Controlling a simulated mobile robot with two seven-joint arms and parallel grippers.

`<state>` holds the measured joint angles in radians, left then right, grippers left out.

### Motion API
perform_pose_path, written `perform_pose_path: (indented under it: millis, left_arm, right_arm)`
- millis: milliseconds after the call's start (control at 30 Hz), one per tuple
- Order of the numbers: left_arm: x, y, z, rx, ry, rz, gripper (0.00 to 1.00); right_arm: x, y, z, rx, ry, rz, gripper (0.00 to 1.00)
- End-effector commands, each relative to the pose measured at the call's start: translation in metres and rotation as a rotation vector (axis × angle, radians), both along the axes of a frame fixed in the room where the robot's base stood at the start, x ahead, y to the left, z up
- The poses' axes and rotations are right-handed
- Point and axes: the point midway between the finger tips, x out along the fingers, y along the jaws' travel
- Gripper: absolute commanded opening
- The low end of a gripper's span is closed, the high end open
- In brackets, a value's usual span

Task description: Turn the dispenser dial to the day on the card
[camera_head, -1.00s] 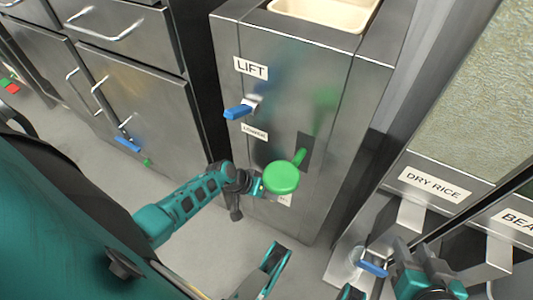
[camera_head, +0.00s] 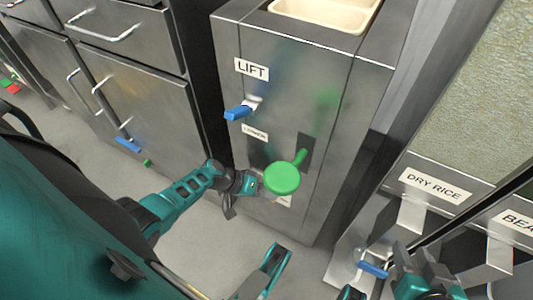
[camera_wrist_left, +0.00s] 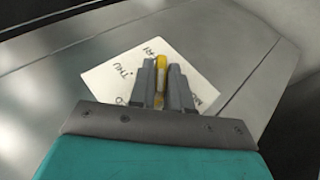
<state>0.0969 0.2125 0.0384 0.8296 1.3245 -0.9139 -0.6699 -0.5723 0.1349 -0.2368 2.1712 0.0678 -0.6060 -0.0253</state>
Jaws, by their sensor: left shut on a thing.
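In the left wrist view, a thin yellow dial pointer (camera_wrist_left: 161,75) stands between the two grey fingers of my left gripper (camera_wrist_left: 163,78), which are shut on it. Behind it is a white day plate (camera_wrist_left: 110,77) reading THU and parts of other days, tilted in the picture. In the head view, my left gripper (camera_head: 254,185) is at the lower front of the steel cabinet, beside the round green knob (camera_head: 281,178). The knob hides the dial there. I cannot make out a separate day card. My right gripper (camera_head: 398,262) is at the lower right, its jaws unclear.
The steel cabinet (camera_head: 225,60) has a blue LIFT lever (camera_head: 238,112) above the green knob and a cream tray (camera_head: 325,12) on top. A DRY RICE dispenser (camera_head: 434,186) stands at right, with a blue handle (camera_head: 374,269) below. Steel drawers are at left.

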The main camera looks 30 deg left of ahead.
Motion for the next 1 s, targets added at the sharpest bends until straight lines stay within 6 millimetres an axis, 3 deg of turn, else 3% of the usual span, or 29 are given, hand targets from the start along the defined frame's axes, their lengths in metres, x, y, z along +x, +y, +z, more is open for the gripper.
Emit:
perform_pose_path:
  millis: [467,1000]
  left_arm:
    - [-0.0004,0.0103,-0.0072,-0.163,-0.004,0.007,0.00]
    - [-0.0015,0.0054,-0.0040,-0.227,-0.014,0.006,0.00]
  right_arm:
    - [0.0035,0.0006,0.0020,0.001,-0.008,0.001,0.38]
    - [0.0035,0.0010,0.0022,0.002,-0.009,0.001,0.38]
